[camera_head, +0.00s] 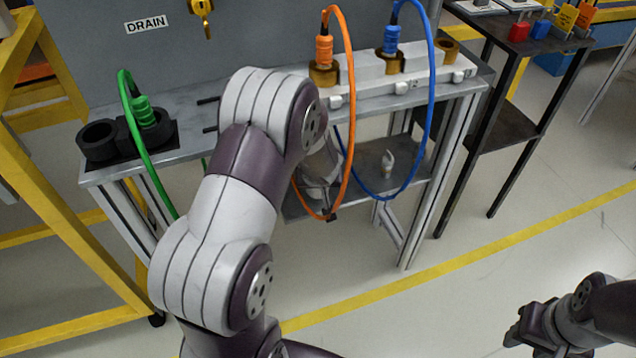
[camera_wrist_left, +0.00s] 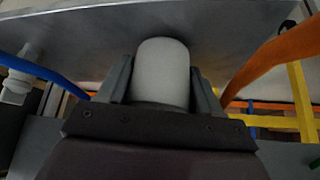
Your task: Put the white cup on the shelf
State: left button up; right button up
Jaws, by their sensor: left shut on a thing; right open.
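The white cup (camera_wrist_left: 162,72) is between the two fingers of my left gripper (camera_wrist_left: 162,90) in the left wrist view, and the jaws are shut on it. In the head view the cup is hidden; my left arm reaches down past the bench front toward the lower shelf (camera_head: 365,180), behind the orange hose. A grey metal surface lies just beyond the cup in the wrist view; I cannot tell whether they touch. My right gripper (camera_head: 516,332) is open and empty at the lower right of the head view, over the floor.
An orange hose (camera_head: 351,110) and a blue hose (camera_head: 432,90) loop down in front of the shelf. A small white fitting (camera_head: 388,162) stands on the shelf's right part. A green hose (camera_head: 128,110) hangs at the left. A dark side table (camera_head: 510,122) stands to the right.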

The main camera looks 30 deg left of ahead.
pick_arm(q)
jog(key=shift+f, duration=0.3)
jog(key=o, duration=1)
jog(key=shift+o, duration=0.2)
pick_arm(e)
jog(key=shift+f, duration=0.35)
